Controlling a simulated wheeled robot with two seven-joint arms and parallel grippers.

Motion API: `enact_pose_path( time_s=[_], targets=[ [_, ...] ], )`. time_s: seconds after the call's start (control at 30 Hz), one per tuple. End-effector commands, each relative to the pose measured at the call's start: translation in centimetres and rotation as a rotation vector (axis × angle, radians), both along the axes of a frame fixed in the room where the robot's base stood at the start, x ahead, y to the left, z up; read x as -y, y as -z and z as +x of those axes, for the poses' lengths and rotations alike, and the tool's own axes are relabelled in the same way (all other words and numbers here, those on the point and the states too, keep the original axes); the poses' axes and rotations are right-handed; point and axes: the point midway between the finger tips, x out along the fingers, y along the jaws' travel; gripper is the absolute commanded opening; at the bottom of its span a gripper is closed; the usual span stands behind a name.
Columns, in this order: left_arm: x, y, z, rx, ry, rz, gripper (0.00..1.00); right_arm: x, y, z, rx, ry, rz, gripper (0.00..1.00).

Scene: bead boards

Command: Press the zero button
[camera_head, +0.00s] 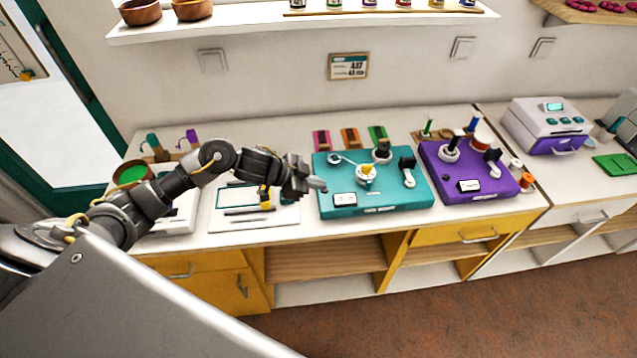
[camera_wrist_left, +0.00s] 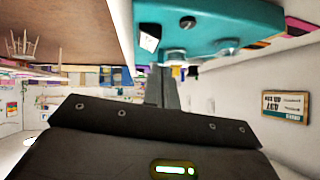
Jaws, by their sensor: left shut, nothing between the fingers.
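My left gripper (camera_head: 316,185) is shut and empty. It points right, at the left edge of the teal board (camera_head: 330,209); I cannot tell whether it touches. In the left wrist view, its closed fingers (camera_wrist_left: 161,90) reach toward the teal board (camera_wrist_left: 225,20), which appears upside down. A white device (camera_head: 182,217), perhaps a scale, stands on the counter at the left, partly behind my left arm, with a green-filled bowl (camera_head: 131,174) near it. I cannot make out a button marked zero. My right gripper is not in view.
A purple board (camera_head: 465,188) with upright posts stands right of the teal one. A white and purple machine (camera_head: 545,125) stands at the right. A shelf (camera_head: 250,28) runs above the counter.

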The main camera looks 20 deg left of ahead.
Motion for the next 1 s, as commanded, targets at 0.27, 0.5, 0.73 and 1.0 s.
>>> enact_pose_path(
  time_s=[0.27, 0.5, 0.73, 1.0],
  targets=[
    [-6.2, -4.6, 0.7, -0.155, 0.051, 0.002, 0.00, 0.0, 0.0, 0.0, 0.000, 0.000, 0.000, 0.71],
    [-7.6, -5.6, 0.5, -0.201, 0.050, -0.004, 0.00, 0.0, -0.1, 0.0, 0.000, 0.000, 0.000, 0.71],
    [-7.5, -5.6, 0.5, -0.199, 0.050, -0.005, 0.00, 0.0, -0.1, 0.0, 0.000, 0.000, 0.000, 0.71],
    [-6.3, -4.4, 1.2, -0.200, 0.051, -0.007, 0.00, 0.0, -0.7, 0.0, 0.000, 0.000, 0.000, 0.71]
  ],
)
